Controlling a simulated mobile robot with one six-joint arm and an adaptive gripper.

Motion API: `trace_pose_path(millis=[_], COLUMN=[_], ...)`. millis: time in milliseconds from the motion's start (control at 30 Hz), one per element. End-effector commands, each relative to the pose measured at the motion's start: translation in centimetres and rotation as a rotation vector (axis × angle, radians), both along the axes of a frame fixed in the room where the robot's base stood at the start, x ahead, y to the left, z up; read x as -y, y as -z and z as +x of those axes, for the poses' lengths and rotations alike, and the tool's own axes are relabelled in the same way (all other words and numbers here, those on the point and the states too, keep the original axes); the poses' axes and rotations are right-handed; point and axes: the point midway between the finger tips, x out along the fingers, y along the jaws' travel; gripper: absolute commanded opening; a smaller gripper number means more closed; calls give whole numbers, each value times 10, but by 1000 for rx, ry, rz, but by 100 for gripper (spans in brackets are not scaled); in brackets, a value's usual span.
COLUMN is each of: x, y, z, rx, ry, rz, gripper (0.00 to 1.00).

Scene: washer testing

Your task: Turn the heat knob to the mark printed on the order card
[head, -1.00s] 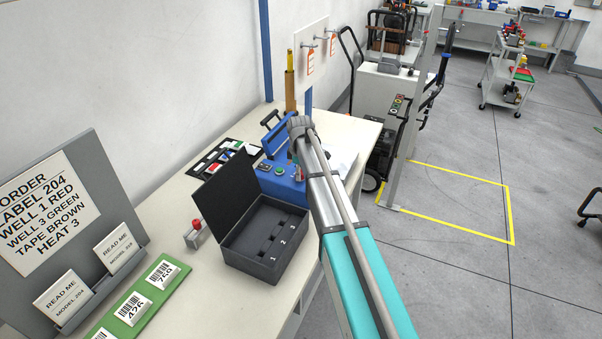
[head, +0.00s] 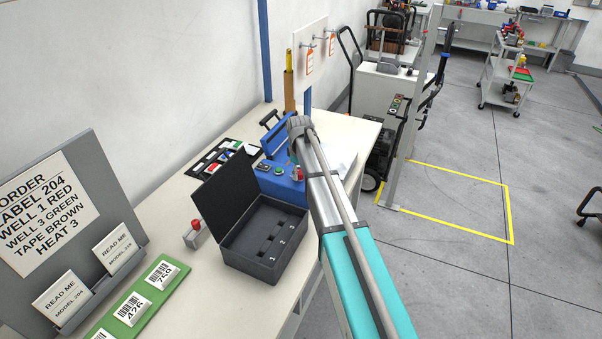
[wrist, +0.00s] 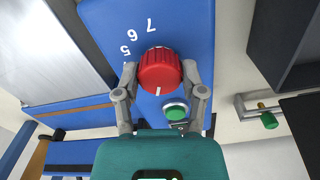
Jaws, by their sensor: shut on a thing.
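The red heat knob (wrist: 159,72) stands on the sloped blue panel (wrist: 190,22) of the machine. Its white pointer line faces the bottom of the wrist view, towards the green button (wrist: 175,111). My gripper (wrist: 160,74) is shut on the knob, one finger on each side. Printed 7, 6 and 5 show on the panel; the lower marks are hidden by my left finger and the knob. In the head view the order card (head: 45,215) reads HEAT 3. The blue machine (head: 283,187) is partly behind my arm there.
A black open box (head: 262,240) with numbered wells stands before the machine. A red button on a grey block (head: 194,232) is left of it. A green strip with labels (head: 150,300) and a booklet stand (head: 105,180) are at the left.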

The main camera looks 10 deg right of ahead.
Motion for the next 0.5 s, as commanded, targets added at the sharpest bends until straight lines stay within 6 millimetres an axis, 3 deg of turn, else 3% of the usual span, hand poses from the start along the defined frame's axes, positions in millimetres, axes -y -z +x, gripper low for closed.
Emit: trace_pose_path(millis=[500], x=[-1], y=[0], z=[-1], rx=[-4], ry=[465], rz=[4], gripper=[5])
